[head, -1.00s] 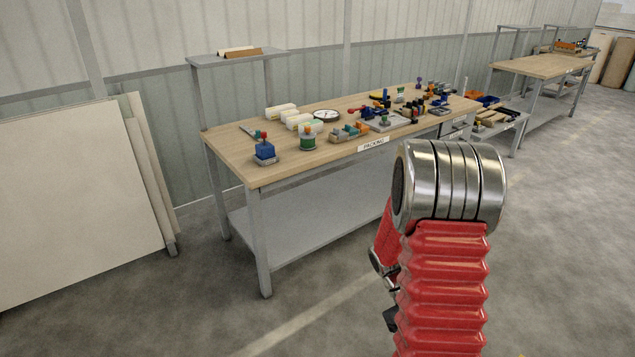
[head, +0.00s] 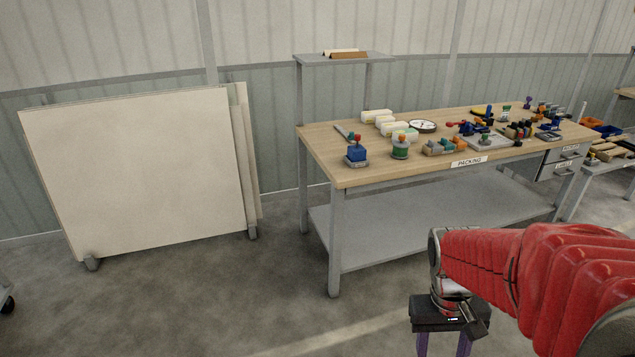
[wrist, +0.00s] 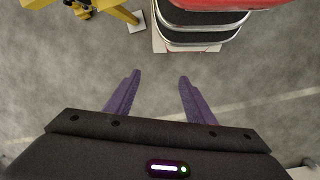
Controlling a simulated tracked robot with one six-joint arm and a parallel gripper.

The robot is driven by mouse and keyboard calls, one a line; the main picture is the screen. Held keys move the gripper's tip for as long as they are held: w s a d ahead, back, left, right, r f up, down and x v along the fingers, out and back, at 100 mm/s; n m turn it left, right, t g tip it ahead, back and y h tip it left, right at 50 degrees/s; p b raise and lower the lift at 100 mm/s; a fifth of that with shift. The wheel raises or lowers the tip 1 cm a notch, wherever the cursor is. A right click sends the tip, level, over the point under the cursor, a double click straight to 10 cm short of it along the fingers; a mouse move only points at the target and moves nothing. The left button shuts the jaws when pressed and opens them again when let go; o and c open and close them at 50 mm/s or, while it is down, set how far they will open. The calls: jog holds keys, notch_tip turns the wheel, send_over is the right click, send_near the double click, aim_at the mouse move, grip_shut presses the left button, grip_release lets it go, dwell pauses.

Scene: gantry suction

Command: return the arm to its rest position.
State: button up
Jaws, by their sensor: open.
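My arm, in a red ribbed cover, reaches in from the right edge of the head view. My gripper (head: 443,345) hangs at its end, pointing down, in front of the packing bench (head: 345,178). In the head view its purple fingers run off the bottom edge. In the wrist view my gripper (wrist: 155,92) shows two purple fingers spread apart, with only bare floor between them. It is open and empty.
The bench top carries several small parts and a round dial (head: 422,126). Large pale panels (head: 140,180) lean in a rack at the left. The floor (head: 200,300) between rack and bench is clear. A yellow object (wrist: 95,8) shows at the wrist view's top.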

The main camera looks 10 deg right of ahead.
jog(key=s+a+r+n+t+y, duration=0.1)
jog(key=a+r+n+t, duration=0.1)
jog(key=a+r+t, duration=0.5)
jog(key=a+r, duration=0.5)
jog(key=r, duration=0.1)
jog(key=shift+s+r, duration=0.15)
jog(key=shift+r, duration=0.1)
